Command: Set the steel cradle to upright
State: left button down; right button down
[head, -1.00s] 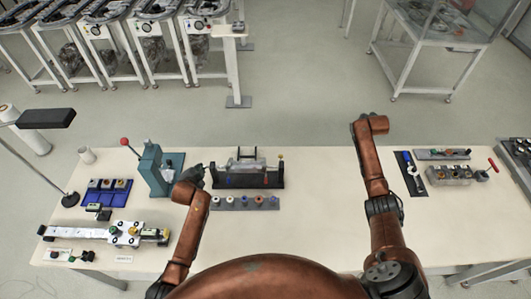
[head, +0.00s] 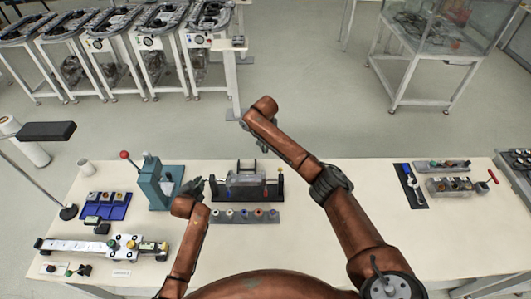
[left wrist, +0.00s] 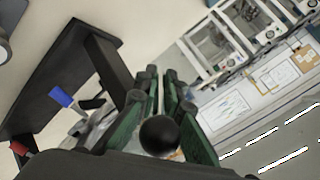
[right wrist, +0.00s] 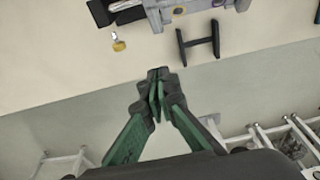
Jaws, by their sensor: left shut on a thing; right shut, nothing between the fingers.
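The steel cradle (head: 246,179) sits in a black stand (head: 274,191) at the middle of the table; I cannot tell its exact tilt. My left gripper (head: 196,186) is at the left end of the stand. My right gripper (head: 246,121) is in the air beyond the table's back edge, behind the stand. In the right wrist view its fingers (right wrist: 158,85) are shut and empty, and the cradle (right wrist: 170,12) is at the top.
A grey strip with several rings (head: 240,216) lies in front of the stand. A teal press (head: 160,184) stands close left of my left gripper. A blue tray (head: 106,208) is further left. A dark mat (head: 411,186) lies right. The table between stand and mat is clear.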

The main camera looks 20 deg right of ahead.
notch_tip(320, 180, down, 11)
jog(key=shift+s+a, duration=0.15)
jog(key=shift+s, duration=0.3)
jog(key=shift+f, duration=0.1)
jog(key=shift+s+f, duration=0.3)
jog(key=shift+f, duration=0.4)
pick_arm(q)
jog(key=c, duration=2.2)
grip_release()
jog(key=shift+f, duration=0.1)
jog(key=shift+c, duration=0.2)
pick_arm(e)
jog(key=shift+f, duration=0.1)
pick_arm(q)
jog(key=shift+o, duration=1)
